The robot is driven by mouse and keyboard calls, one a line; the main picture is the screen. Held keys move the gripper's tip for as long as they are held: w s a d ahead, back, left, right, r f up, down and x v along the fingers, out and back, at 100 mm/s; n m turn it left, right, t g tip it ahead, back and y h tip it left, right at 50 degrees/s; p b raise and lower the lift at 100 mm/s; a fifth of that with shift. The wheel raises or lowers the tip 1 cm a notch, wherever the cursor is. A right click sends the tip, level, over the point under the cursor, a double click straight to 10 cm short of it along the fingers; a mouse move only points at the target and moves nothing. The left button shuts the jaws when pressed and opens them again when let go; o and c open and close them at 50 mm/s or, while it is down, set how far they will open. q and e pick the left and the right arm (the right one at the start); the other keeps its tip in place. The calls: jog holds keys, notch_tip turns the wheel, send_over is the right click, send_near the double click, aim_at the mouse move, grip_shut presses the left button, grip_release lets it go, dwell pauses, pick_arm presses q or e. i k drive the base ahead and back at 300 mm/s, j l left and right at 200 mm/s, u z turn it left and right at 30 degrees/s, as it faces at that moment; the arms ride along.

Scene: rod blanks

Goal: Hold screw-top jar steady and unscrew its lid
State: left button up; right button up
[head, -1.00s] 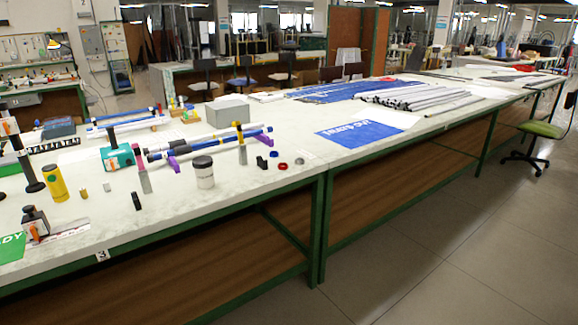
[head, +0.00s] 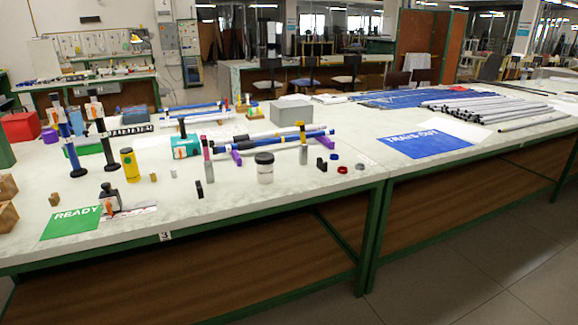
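The screw-top jar (head: 265,173) stands upright on the white worktable, near its front edge and a little left of the picture's middle. It has a pale, whitish body and a dark grey lid (head: 264,158) on top. Neither my left nor my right gripper is in view, and nothing touches the jar.
A steel-grey post (head: 303,150) and a post with a pink top (head: 207,160) stand near the jar. Red and blue rings (head: 342,170) lie to its right. Rods on purple supports (head: 237,157) lie behind. A green READY mat (head: 72,222) is at left.

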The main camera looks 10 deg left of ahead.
aim_at(265, 175)
jog(key=u, duration=0.4)
jog(key=i+l+u, duration=0.65)
jog(key=i+l, duration=0.05)
